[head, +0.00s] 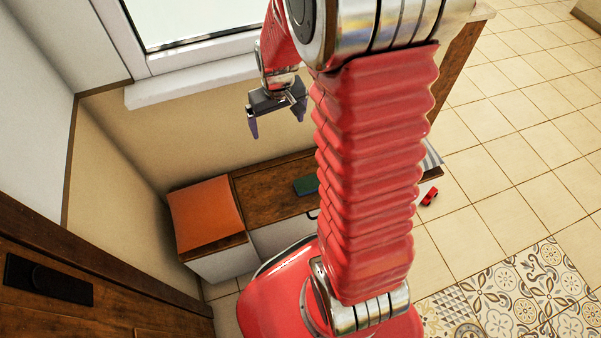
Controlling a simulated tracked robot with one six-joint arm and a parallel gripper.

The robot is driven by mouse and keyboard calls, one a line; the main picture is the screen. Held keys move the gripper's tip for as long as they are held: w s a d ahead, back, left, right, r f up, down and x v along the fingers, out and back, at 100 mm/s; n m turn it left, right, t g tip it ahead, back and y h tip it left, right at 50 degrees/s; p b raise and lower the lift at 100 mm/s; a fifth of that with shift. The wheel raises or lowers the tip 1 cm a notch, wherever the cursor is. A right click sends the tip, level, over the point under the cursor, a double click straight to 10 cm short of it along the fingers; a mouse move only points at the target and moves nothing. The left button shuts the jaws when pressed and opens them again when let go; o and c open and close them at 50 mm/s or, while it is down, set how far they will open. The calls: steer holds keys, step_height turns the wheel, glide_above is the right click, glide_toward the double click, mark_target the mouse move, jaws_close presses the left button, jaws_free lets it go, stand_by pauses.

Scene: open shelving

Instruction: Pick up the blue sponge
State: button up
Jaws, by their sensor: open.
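The sponge (304,186), dark blue with a greenish look, lies on the brown wooden top of a low bench (262,194). My red arm passes right beside it and may cover its right edge. My gripper (277,126) is open, with its two dark fingers apart and pointing down. It hangs in the air in front of the wall under the window, above the sponge in the picture and clear of it. Nothing shows between the fingers.
An orange cushion (207,213) covers the bench's left end. A white window sill (190,82) juts out behind my gripper. A dark wooden door or cabinet (100,290) stands at lower left. A small red toy car (429,197) is on the tiled floor, which is largely open at right.

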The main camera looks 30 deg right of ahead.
steer(key=d+f+g, duration=0.1)
steer(key=d+f, duration=0.4)
steer(key=f, duration=0.7)
steer(key=m+g, duration=0.1)
glide_above(307, 183)
step_height(307, 183, down, 13)
steer(key=shift+w+a+r+y, duration=0.15)
steer(key=shift+w+a+y, duration=0.15)
steer(key=shift+f, duration=4.25)
steer(key=shift+f, duration=0.15)
steer(key=f, duration=0.3)
steer(key=shift+s+d+f, duration=0.2)
steer(key=shift+s+d, duration=0.1)
steer(key=shift+s, duration=0.05)
steer(key=shift+f, duration=0.8)
steer(key=shift+c, duration=0.4)
